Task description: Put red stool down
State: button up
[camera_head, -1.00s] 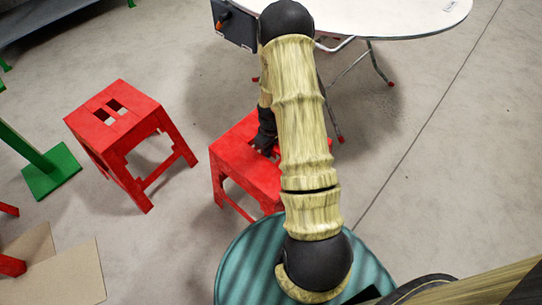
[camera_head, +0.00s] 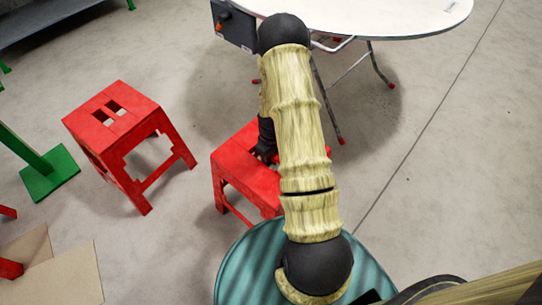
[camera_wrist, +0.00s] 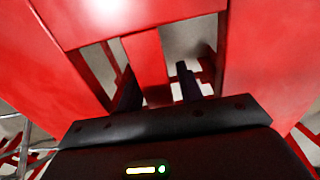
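A red stool (camera_head: 237,163) stands beneath my arm in the head view, apparently upright on the floor. My arm hides its right part. My gripper (camera_head: 266,155) is at its seat, mostly hidden behind the arm. In the wrist view, my gripper (camera_wrist: 160,90) has two dark fingers apart, one on each side of the stool's central red strip (camera_wrist: 147,60). A gap shows between the strip and the right finger, so the gripper looks open around it. A second red stool (camera_head: 122,125) stands upright to the left, apart from the first.
A white round table (camera_head: 400,18) with thin metal legs stands behind. A teal round surface (camera_head: 245,268) is in front. A green stand (camera_head: 50,175) and cardboard (camera_head: 65,275) are at the left. Clear floor (camera_head: 460,170) lies to the right.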

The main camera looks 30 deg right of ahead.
jog(key=shift+o, duration=0.2)
notch_tip(320, 180, up, 12)
jog(key=p, duration=0.4)
jog(key=shift+r, duration=0.1)
dwell(0.4)
jog(key=shift+a+r, duration=0.15)
jog(key=shift+r, duration=0.05)
jog(key=s+a+r+m+t, duration=0.1)
jog(key=s+a+r+m, duration=0.1)
jog(key=s+a+r, duration=0.4)
jog(key=s+a+r+m+t, duration=0.1)
jog(key=s+a+r, duration=0.5)
jog(key=r, duration=0.7)
jog(key=shift+s+a+m+t, duration=0.3)
jog(key=shift+a+m, duration=0.2)
jog(key=shift+a, duration=0.15)
jog(key=shift+r+p, duration=0.1)
jog(key=shift+p, duration=0.2)
